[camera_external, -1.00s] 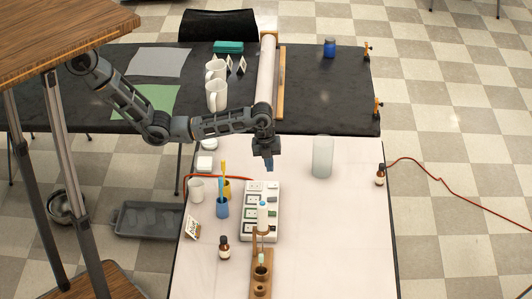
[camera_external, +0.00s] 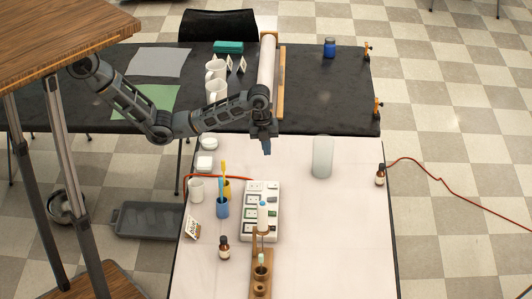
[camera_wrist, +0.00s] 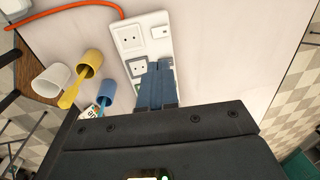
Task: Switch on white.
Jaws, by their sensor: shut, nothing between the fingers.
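A white socket strip (camera_external: 260,212) with rows of sockets and a column of switches lies on the white table, behind the wooden stand. In the wrist view its upper part (camera_wrist: 128,24) shows, with a white switch (camera_wrist: 160,32) beside the top socket (camera_wrist: 130,41). My gripper (camera_external: 267,148) is in the air above the far edge of the white table, beyond the strip and apart from it. Its blue fingers (camera_wrist: 154,68) are shut and empty. In the wrist view they and the gripper body hide the strip's lower part.
A blue cup (camera_external: 222,208), a yellow cup (camera_wrist: 91,57), a white mug (camera_external: 196,189) and a brown bottle (camera_external: 224,246) stand left of the strip. A glass cylinder (camera_external: 322,157) stands right. An orange cable (camera_external: 205,177) runs behind.

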